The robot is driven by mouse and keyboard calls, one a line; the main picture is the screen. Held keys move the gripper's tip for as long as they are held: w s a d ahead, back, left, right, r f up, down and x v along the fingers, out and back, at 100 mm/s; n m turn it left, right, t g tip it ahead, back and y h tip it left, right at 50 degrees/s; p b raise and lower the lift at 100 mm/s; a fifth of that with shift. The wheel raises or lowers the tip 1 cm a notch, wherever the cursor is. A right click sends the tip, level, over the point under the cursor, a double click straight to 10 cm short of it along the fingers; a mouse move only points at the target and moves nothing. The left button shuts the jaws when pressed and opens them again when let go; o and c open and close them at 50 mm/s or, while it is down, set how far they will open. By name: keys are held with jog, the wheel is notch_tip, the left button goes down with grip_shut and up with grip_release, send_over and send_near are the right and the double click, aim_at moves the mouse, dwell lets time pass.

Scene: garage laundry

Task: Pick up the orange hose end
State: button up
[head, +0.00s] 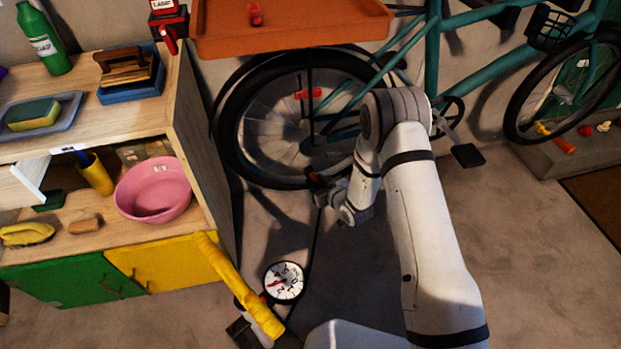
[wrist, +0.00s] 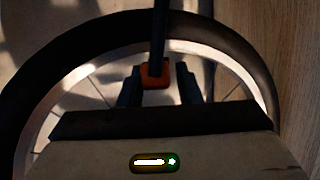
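The orange hose end (wrist: 156,76) is a small block on a black hose (wrist: 160,30) in the wrist view. It lies between the two fingers of my gripper (wrist: 160,82), with a narrow dark gap at its right side; firm contact is not visible. In the head view my gripper (head: 316,184) is low in front of the bicycle's rear wheel, with a small red-orange spot at its tip. The black hose (head: 314,240) runs down from there towards a floor pump with a round white gauge (head: 284,282) and a yellow barrel (head: 228,268).
A teal bicycle (head: 432,55) stands against the wall behind my gripper. A wooden shelf unit (head: 195,140) with a pink basin (head: 153,190) stands at the left. An orange tray (head: 290,35) is above the wheel. The floor (head: 540,270) at the right is clear.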

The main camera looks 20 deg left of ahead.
grip_shut()
